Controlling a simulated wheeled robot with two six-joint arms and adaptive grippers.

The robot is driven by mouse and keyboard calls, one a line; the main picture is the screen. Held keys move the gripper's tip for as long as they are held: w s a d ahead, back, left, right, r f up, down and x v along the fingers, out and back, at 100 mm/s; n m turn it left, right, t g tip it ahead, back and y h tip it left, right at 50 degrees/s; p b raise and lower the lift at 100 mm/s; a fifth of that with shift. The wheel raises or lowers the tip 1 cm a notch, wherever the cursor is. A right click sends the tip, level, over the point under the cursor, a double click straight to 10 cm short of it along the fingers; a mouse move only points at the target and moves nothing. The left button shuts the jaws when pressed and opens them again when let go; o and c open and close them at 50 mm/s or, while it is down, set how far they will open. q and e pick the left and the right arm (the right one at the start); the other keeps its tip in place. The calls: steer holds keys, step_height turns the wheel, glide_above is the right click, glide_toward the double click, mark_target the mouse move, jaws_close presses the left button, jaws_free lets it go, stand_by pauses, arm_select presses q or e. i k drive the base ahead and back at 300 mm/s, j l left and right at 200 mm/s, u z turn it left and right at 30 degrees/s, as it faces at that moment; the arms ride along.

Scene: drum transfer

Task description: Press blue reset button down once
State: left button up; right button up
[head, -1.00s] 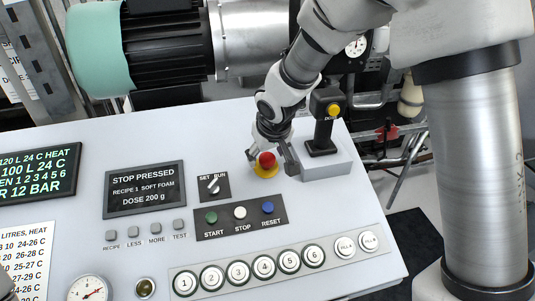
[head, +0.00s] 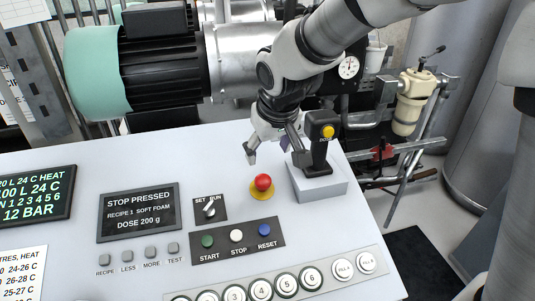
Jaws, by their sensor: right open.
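The blue RESET button (head: 264,230) is at the right end of a dark strip on the sloped light panel (head: 80,215), beside the white STOP button (head: 237,236) and green START button (head: 208,241). My right gripper (head: 272,155) is open and empty above the panel, up and behind the red mushroom button (head: 263,183) on its yellow base. It is apart from the blue button. The small display (head: 138,210) reads STOP PRESSED, RECIPE 1 SOFT FOAM, DOSE 200 g. My left gripper is not in view.
A joystick lever with a yellow button (head: 320,145) stands on a raised block (head: 318,186) close to my right gripper. A SET/RUN switch (head: 210,208) and numbered round buttons (head: 261,289) are on the panel. A motor (head: 160,60) stands behind.

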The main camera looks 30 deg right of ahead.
mark_target(264, 230)
steer(key=k, duration=1)
